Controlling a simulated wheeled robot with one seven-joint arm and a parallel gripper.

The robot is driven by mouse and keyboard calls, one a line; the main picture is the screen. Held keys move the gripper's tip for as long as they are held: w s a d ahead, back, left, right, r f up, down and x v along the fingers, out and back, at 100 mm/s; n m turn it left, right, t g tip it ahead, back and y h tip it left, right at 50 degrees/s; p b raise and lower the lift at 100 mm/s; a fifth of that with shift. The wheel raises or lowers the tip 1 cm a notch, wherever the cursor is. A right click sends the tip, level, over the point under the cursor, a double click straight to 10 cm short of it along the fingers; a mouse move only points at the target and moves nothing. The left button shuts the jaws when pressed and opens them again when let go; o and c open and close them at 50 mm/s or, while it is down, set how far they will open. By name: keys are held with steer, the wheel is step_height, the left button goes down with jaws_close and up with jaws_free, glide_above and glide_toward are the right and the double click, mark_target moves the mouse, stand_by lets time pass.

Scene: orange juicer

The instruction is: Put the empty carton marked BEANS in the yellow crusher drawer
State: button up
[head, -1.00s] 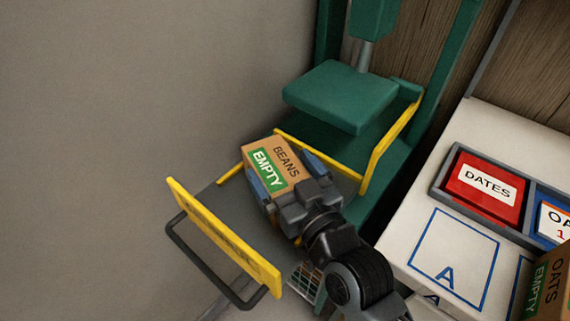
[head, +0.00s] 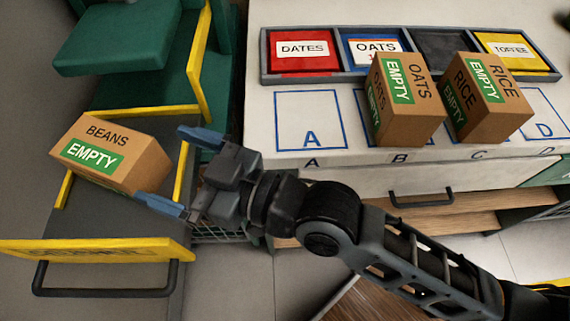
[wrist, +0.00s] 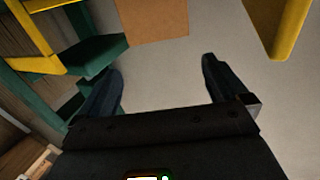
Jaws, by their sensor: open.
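The brown BEANS carton (head: 110,155), with a green EMPTY label, is in the yellow-fronted crusher drawer (head: 125,215), which is pulled out. It sits between the yellow side rails, turned at an angle, and covers part of the left rail. I cannot tell whether it lies flat on the drawer floor. My gripper (head: 168,170) is open and empty just right of the carton, its blue fingers apart from each other. In the wrist view the carton's plain side (wrist: 152,22) shows ahead of the open fingers (wrist: 162,75), with a gap between.
The green press plate (head: 115,38) hangs behind the drawer. On the right, a white counter (head: 265,120) carries the OATS carton (head: 410,125), the RICE carton (head: 490,115) and a tray of labelled bins (head: 440,48). Square A (head: 310,120) is clear.

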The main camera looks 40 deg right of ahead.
steer(key=s+d+f+m+h, duration=0.2)
steer(key=s+d+f+h, duration=0.1)
steer(key=s+d, duration=0.3)
steer(key=s+d+f+m+h, duration=0.1)
steer(key=s+d+f+h, duration=0.15)
steer(key=s+d, duration=0.45)
steer(key=s+d+r+m+h, duration=0.2)
steer(key=s+d+m+h, duration=0.1)
steer(key=s, duration=1.1)
steer(key=shift+d+r+g, duration=0.15)
steer(key=shift+d+g, duration=0.25)
steer(key=shift+d, duration=0.05)
steer(key=shift+h, duration=0.25)
steer(key=shift+c, duration=0.5)
